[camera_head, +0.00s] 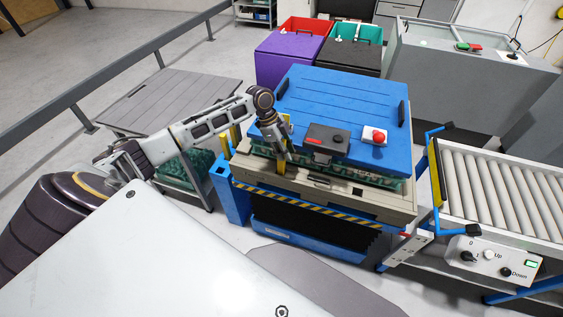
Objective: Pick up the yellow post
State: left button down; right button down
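A short yellow post (282,167) stands at the near side of the blue-topped machine, directly below my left gripper (283,156). The gripper points down at the post, and its fingertips overlap the post's upper part. The fingers are small and dark here, so I cannot tell whether they grip the post or only surround it. Other yellow upright pieces show behind my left arm, one at the machine's left side (233,134) and one beside my wrist (288,119). My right gripper is out of view.
The machine's blue top (340,95) carries a dark box with a red label (327,139) and a red button (375,136), close right of my gripper. Green egg trays (200,165) lie at left. A roller conveyor (500,190) stands at right. Purple (285,58) and black bins stand behind.

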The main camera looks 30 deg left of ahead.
pick_arm(q)
notch_tip(320, 180, up, 10)
jog(key=shift+f, duration=0.1)
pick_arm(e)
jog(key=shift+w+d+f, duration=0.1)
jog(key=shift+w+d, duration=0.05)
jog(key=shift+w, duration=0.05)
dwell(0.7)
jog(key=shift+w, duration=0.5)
